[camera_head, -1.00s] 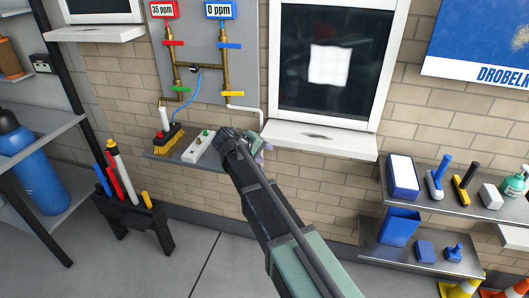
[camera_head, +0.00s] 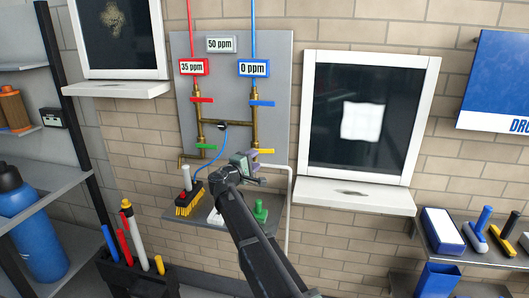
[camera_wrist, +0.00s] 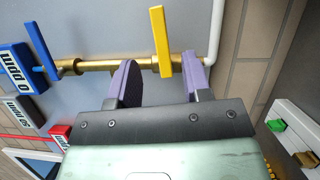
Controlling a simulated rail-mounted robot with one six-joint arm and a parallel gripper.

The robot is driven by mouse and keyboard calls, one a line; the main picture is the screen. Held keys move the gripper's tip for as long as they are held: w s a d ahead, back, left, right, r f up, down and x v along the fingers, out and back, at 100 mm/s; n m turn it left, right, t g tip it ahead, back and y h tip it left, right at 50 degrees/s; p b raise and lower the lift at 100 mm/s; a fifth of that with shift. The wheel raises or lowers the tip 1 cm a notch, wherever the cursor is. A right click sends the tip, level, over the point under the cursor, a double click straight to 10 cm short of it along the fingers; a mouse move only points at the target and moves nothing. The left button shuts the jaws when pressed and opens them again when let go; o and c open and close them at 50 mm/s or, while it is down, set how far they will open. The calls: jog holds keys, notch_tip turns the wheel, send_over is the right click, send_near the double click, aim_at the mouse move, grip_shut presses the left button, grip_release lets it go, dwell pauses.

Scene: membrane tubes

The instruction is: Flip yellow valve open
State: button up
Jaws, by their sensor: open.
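The yellow valve handle (camera_head: 264,151) sits low on the right brass pipe of the grey wall panel. It also shows in the wrist view as a flat yellow bar (camera_wrist: 161,40) lying across the brass pipe. My gripper (camera_head: 247,164) is just in front of the pipe at that handle and partly covers it in the head view. In the wrist view my gripper (camera_wrist: 160,72) is open, with its purple pads apart and the handle's near end between them in the picture. I cannot tell whether either pad touches it.
A blue valve handle (camera_head: 262,103) is higher on the same pipe. Red (camera_head: 202,100) and green (camera_head: 206,146) handles are on the left pipe. A white pipe (camera_head: 290,205) runs down right of the yellow handle. A yellow-bristled brush (camera_head: 188,204) stands on the shelf below.

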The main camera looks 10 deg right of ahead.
aim_at(266, 151)
jog(key=x, duration=0.8)
grip_shut()
